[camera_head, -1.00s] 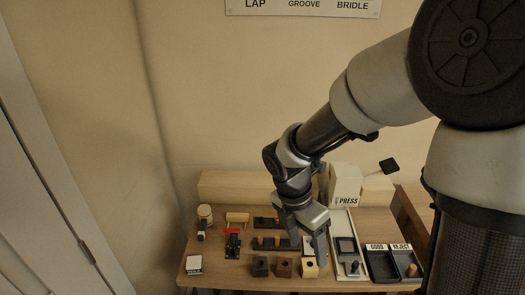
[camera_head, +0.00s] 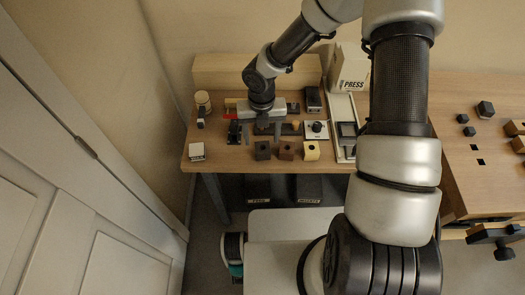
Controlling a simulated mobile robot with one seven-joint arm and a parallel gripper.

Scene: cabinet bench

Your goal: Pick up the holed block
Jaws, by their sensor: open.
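Three small blocks stand in a row along the front edge of the bench: a dark block (camera_head: 262,151), a brown block (camera_head: 286,151) and a pale block (camera_head: 311,151). The pale block shows a dark round spot on top, like a hole. The other two seem to have one too, but it is hard to make out. My gripper (camera_head: 262,134) points down with its fingers apart and nothing seen between them. It is behind the dark block, over the dark rail on the bench. The gripper hides part of that rail.
A black and red tool (camera_head: 234,132) stands left of my gripper. A white label card (camera_head: 197,151) lies at front left. A press box (camera_head: 349,72) stands at back right. A second bench (camera_head: 470,185) with dark blocks is at right. Bare wood lies left of the dark block.

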